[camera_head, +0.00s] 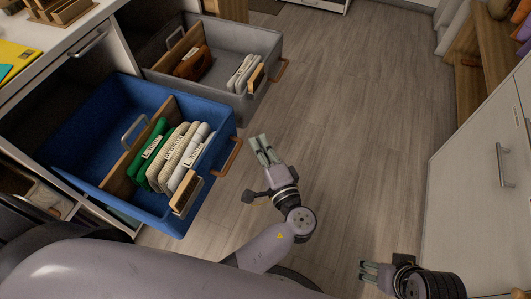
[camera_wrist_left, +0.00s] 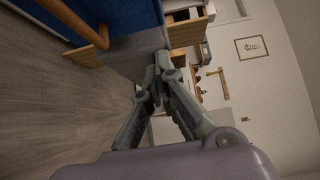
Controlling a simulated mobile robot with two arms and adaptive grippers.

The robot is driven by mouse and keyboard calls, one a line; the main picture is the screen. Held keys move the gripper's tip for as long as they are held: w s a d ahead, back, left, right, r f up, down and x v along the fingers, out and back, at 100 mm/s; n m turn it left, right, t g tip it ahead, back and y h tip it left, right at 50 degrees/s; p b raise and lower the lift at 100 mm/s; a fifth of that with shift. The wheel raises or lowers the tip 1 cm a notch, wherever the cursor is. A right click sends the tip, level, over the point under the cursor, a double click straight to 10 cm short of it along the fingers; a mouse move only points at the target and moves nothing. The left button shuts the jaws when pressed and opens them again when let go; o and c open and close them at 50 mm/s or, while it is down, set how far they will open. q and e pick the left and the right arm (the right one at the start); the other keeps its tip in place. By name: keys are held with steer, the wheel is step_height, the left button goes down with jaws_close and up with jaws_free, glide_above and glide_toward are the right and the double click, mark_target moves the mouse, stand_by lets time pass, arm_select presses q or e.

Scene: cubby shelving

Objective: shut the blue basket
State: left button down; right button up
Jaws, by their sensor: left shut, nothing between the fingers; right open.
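The blue basket (camera_head: 87,100) is pulled out of the cubby shelving at the left of the head view. It holds a wooden divider and several folded cloths (camera_head: 172,155) in green, beige and white. A brown handle (camera_head: 229,158) sits on its front; a blue side and brown handle (camera_wrist_left: 88,26) show at the top left of the left wrist view. My left gripper (camera_head: 263,148) is shut and empty, to the right of the handle and apart from it. In the left wrist view its fingertips (camera_wrist_left: 160,62) meet. My right gripper (camera_head: 366,270) is open and empty at the bottom right.
A grey basket (camera_head: 230,40), also pulled out, stands just beyond the blue one, holding a brown item and white cloths. A white cabinet (camera_head: 480,170) stands on the right. The wooden floor (camera_head: 340,110) between is clear.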

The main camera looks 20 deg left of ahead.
mark_target(231, 117)
arm_select(q)
steer(key=w+a, duration=0.1)
steer(key=a, duration=0.1)
steer(key=w+a, duration=0.1)
steer(key=a, duration=0.1)
steer(key=w+a, duration=0.1)
steer(key=a, duration=0.2)
steer(key=shift+w, duration=0.4)
arm_select(e)
steer(key=shift+f, duration=0.15)
arm_select(q)
steer(key=shift+a, duration=0.6)
steer(key=w+a+b, duration=0.2)
steer(key=a+b, duration=0.1)
steer(key=a, duration=3.1)
steer(key=shift+w+a, duration=0.2)
steer(key=shift+w, duration=0.15)
arm_select(e)
steer(key=w+a+r+t+y, duration=0.1)
steer(key=w+a+r+t, duration=0.1)
steer(key=w+t, duration=0.3)
steer(key=w, duration=0.4)
steer(key=shift+a, duration=0.4)
